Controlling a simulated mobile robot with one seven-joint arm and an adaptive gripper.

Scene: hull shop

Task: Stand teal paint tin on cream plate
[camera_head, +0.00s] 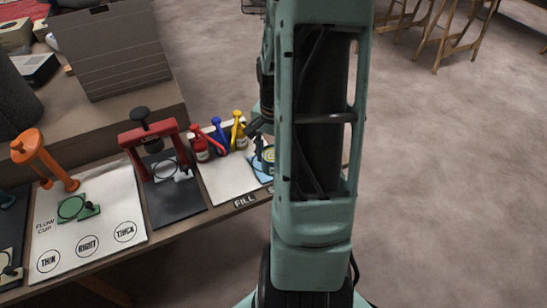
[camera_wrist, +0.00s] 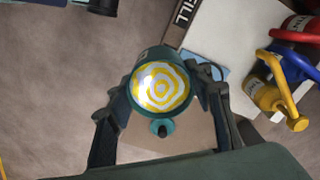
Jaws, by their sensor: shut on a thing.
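The teal paint tin (camera_wrist: 138,72) is between the fingers of my gripper (camera_wrist: 165,108) in the wrist view, its round top showing yellow and white swirls. My gripper is shut on it. A small dark teal knob sits just below the tin in that view. In the head view the tin (camera_head: 268,154) shows partly, beside my arm, over a light blue patch (camera_head: 258,171) at the right end of the bench. I cannot tell whether it touches anything beneath. A cream plate is not clearly identifiable; a pale tan surface (camera_wrist: 190,139) shows below the tin in the wrist view.
Red, blue and yellow pump bottles (camera_head: 219,140) stand on a pale board (camera_head: 228,181) near the FILL label. Left of it are a red press (camera_head: 150,135), a pale flow-cup board (camera_head: 90,240) with printed circles, and an orange stand (camera_head: 42,155). Open floor lies right.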

